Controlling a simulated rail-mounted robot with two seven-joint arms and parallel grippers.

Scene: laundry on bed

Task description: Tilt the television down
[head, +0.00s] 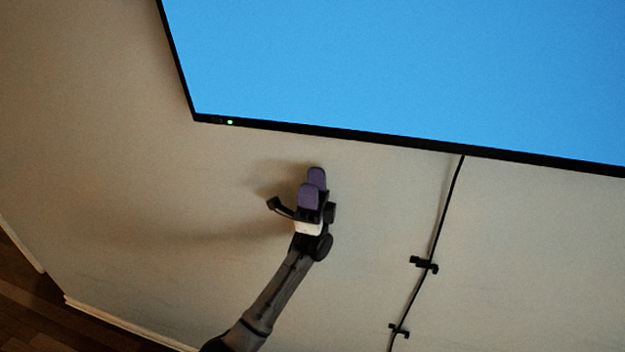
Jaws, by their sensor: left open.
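The television (400,65) fills the upper right of the head view, with a bright blue screen and a thin black frame. A small green light shows near its lower left corner. Its top and right side are out of view. My left gripper (312,183) points up toward the television's bottom edge, in front of the wall and below the frame in the picture. I see no contact with the television. My right gripper is not in view.
A black cable (441,222) runs down the pale wall (120,180) from the television's bottom edge, right of my left gripper, held by black clips (424,264). A white baseboard (120,322) and dark wooden floor (40,320) show at the lower left.

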